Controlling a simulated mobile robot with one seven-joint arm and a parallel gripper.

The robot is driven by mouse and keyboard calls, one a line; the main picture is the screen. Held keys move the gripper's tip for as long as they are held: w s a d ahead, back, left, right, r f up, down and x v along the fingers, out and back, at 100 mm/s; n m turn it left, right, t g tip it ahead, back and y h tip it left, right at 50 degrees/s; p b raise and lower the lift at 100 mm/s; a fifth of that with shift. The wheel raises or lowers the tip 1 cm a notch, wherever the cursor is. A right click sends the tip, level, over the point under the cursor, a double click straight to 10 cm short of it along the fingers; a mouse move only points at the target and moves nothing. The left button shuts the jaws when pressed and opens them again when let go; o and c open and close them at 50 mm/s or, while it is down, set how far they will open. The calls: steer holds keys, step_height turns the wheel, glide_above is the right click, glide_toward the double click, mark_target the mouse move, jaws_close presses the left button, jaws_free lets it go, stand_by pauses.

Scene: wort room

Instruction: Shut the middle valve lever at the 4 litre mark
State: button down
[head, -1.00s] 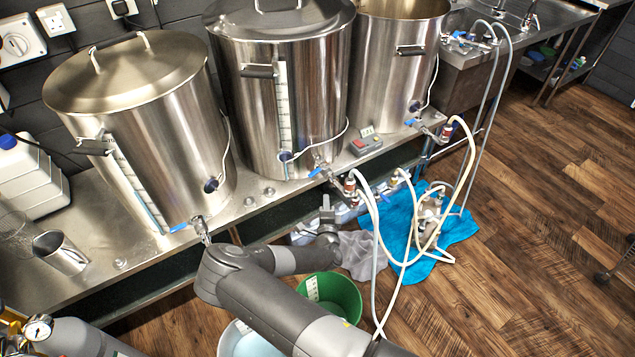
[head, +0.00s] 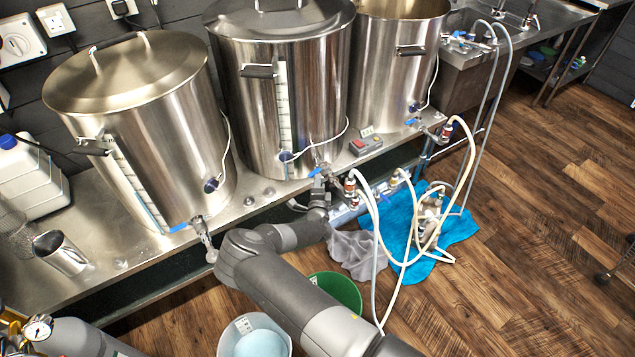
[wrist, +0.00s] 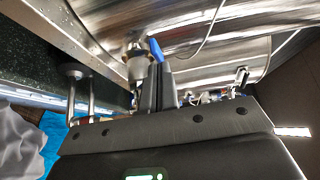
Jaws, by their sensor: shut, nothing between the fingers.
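The middle steel pot (head: 310,125) has a valve low on its front with a blue lever (head: 316,171). My gripper (head: 321,182) is shut and empty, right at this valve. In the wrist view the blue lever (wrist: 156,50) stands just beyond the tips of my gripper (wrist: 155,72), beside the steel valve body (wrist: 135,62). I cannot tell whether the fingers touch it. The pot's pale level scale (head: 283,105) is in view, but its marks are too small to read.
The left pot (head: 150,120) and right pot (head: 395,70) have blue-levered valves too. Hoses (head: 375,240) hang just right of the gripper. A green bucket (head: 340,290) and a white bucket (head: 240,350) stand below my arm. A grey cloth (head: 355,252) lies on the floor.

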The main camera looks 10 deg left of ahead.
steer(key=shift+a, duration=0.1)
steer(key=shift+w+a+m+h, duration=0.2)
steer(key=shift+a+m+h, duration=0.15)
steer(key=shift+a+h, duration=0.2)
steer(key=shift+w+a+m+h, duration=0.15)
steer(key=shift+a+m+h, duration=0.2)
steer(key=shift+a+h, duration=0.2)
